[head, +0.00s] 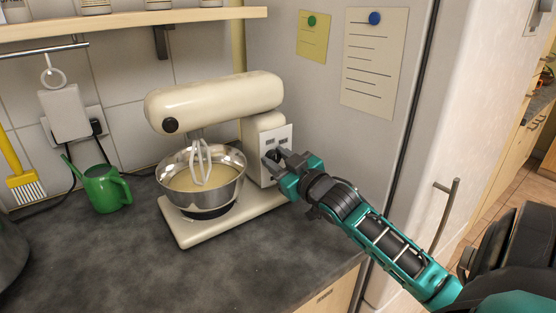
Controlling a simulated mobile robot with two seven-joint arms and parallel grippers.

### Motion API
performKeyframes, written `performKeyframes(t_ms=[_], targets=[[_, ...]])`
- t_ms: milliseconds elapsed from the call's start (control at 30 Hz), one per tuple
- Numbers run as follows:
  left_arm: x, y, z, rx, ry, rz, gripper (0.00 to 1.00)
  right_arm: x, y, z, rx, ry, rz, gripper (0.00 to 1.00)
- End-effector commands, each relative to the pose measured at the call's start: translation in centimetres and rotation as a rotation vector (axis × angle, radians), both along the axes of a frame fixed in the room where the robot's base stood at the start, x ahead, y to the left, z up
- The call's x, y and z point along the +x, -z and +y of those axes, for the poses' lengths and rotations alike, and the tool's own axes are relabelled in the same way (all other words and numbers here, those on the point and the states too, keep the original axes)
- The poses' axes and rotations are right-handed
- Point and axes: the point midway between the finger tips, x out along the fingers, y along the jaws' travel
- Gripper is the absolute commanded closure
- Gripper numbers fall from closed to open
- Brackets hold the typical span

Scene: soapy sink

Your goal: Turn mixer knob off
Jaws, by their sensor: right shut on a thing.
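A cream stand mixer (215,103) stands on the dark counter with its head over a steel bowl (225,178) of pale batter. Its whisk (201,160) reaches down into the bowl. A light control plate (284,135) is on the side of the mixer's column, facing right. My right gripper (276,160) is at this plate, shut on the mixer knob, which is dark and mostly hidden by the fingers. The knob's exact angle cannot be told. My left gripper is not in view.
A green watering can (104,188) and a yellow brush (22,176) are at the left. A wall shelf (130,20) runs above. A grey fridge side with pinned notes (374,62) stands close behind my right arm. The front counter (130,270) is clear.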

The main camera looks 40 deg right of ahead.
Motion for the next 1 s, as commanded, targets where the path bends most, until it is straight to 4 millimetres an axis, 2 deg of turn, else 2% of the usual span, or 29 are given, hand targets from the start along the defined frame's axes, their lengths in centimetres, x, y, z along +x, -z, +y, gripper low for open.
performKeyframes(t_ms=[33, 300, 533, 667, 1000], targets=[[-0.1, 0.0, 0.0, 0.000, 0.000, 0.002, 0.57, 0.0, 0.0, 0.0, -0.004, 0.000, 0.000, 0.64], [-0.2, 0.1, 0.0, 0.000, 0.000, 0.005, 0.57, 0.0, 0.0, 0.0, -0.002, 0.000, 0.000, 0.40], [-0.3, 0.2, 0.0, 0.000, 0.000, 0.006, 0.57, -0.1, 0.0, 0.0, 0.000, 0.000, 0.000, 0.40], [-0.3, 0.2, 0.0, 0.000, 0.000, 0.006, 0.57, -0.8, 0.1, 0.1, 0.001, 0.000, 0.001, 0.40], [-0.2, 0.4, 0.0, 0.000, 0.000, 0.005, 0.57, -6.1, 0.2, 0.7, 0.002, 0.001, 0.005, 0.40]])
